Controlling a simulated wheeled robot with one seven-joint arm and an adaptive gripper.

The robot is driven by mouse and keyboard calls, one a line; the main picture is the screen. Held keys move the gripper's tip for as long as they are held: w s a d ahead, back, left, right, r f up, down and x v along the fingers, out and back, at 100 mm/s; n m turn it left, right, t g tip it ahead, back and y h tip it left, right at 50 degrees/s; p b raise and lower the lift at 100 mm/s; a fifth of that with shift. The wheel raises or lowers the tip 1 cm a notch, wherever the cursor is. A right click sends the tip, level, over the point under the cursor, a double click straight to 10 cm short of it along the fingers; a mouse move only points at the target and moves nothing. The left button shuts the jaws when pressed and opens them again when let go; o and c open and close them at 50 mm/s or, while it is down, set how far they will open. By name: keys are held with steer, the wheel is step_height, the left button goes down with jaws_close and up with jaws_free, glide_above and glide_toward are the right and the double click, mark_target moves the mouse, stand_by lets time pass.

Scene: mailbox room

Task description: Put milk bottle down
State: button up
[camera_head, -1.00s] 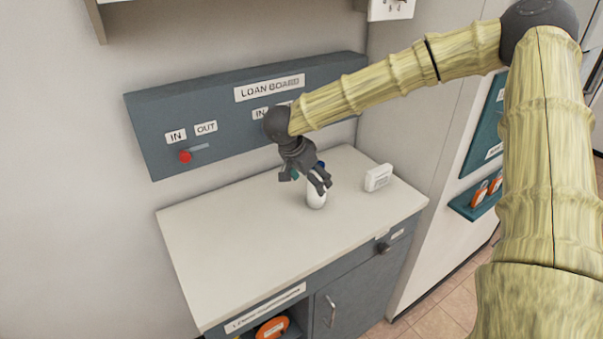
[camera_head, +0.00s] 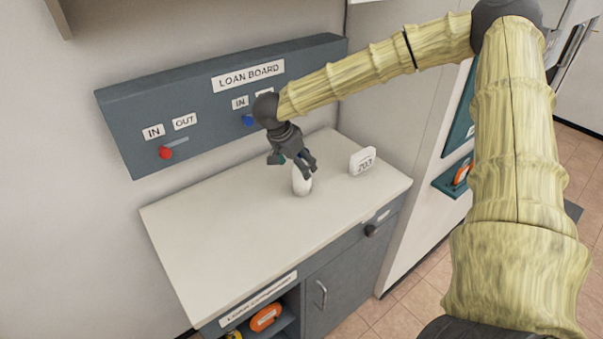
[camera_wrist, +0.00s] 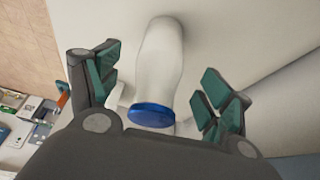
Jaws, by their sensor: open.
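The white milk bottle (camera_head: 301,183) stands upright on the pale countertop (camera_head: 230,235), toward its back right part. In the wrist view the bottle (camera_wrist: 158,70) shows its white body and blue cap (camera_wrist: 152,114). My gripper (camera_head: 292,160) is at the bottle's top in the head view and hides its cap there. In the wrist view my gripper (camera_wrist: 160,88) is open, its green-padded fingers spread on both sides of the bottle with a visible gap on each side.
A white block marked 203 (camera_head: 362,161) stands right of the bottle. The blue-grey loan board (camera_head: 225,100) with a red knob (camera_head: 165,153) and a blue knob (camera_head: 248,120) is on the wall behind. The counter's left and front are clear.

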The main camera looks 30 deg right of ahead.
steer(key=x, duration=0.1)
steer(key=p+x, duration=0.1)
steer(key=x, duration=0.1)
steer(key=shift+d+r, duration=0.1)
steer(key=shift+d, duration=0.15)
steer(key=shift+w+d+f+p, duration=0.1)
steer(key=shift+d+f+p, duration=0.15)
steer(key=shift+f, duration=0.45)
steer(key=shift+c, duration=0.5)
steer(key=c, duration=1.6)
steer(key=shift+o, duration=0.2)
steer(key=shift+r, duration=0.1)
